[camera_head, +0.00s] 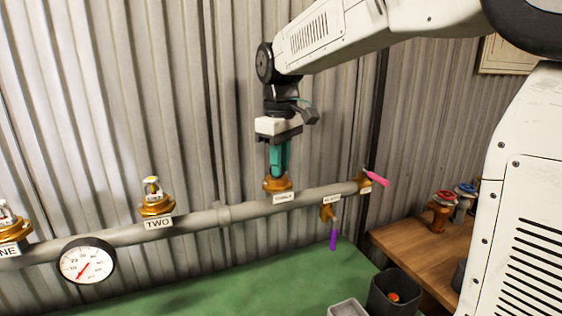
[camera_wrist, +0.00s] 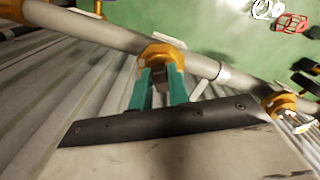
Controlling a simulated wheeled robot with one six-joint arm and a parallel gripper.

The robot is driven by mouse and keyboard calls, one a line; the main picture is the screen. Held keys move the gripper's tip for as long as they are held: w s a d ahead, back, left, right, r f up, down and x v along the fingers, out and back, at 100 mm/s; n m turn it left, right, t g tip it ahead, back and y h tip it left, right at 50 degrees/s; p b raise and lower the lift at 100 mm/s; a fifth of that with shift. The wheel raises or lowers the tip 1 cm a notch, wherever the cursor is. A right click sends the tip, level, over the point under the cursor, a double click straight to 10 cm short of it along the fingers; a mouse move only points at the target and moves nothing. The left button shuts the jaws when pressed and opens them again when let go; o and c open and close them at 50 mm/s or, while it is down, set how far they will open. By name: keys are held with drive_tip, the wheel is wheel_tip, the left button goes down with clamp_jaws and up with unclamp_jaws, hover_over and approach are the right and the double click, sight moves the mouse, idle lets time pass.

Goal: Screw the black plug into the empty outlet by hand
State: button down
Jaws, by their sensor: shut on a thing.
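My gripper (camera_head: 279,173), with teal fingers, points straight down over the brass outlet (camera_head: 277,186) on the grey pipe (camera_head: 240,211). A label under this outlet is too blurred to read surely. In the wrist view my gripper (camera_wrist: 160,72) is shut on a dark piece, the black plug (camera_wrist: 161,80), which sits between the fingers. The brass outlet (camera_wrist: 163,53) is right at the fingertips. The fingers hide most of the plug, and I cannot tell whether its thread is inside the outlet.
Outlet TWO (camera_head: 156,203) and outlet ONE (camera_head: 12,228) carry fittings. A gauge (camera_head: 87,261) hangs below the pipe. Purple (camera_head: 333,238) and pink (camera_head: 376,178) valve handles stand to the right. A black bin (camera_head: 394,292) and grey tray (camera_head: 347,308) sit lower right, near a wooden bench (camera_head: 425,262).

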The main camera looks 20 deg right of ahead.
drive_tip(key=shift+r, duration=0.1)
drive_tip(key=m, duration=0.5)
drive_tip(key=shift+a+m, duration=0.2)
drive_tip(key=shift+m, duration=0.2)
drive_tip(key=c, duration=1.1)
unclamp_jaws()
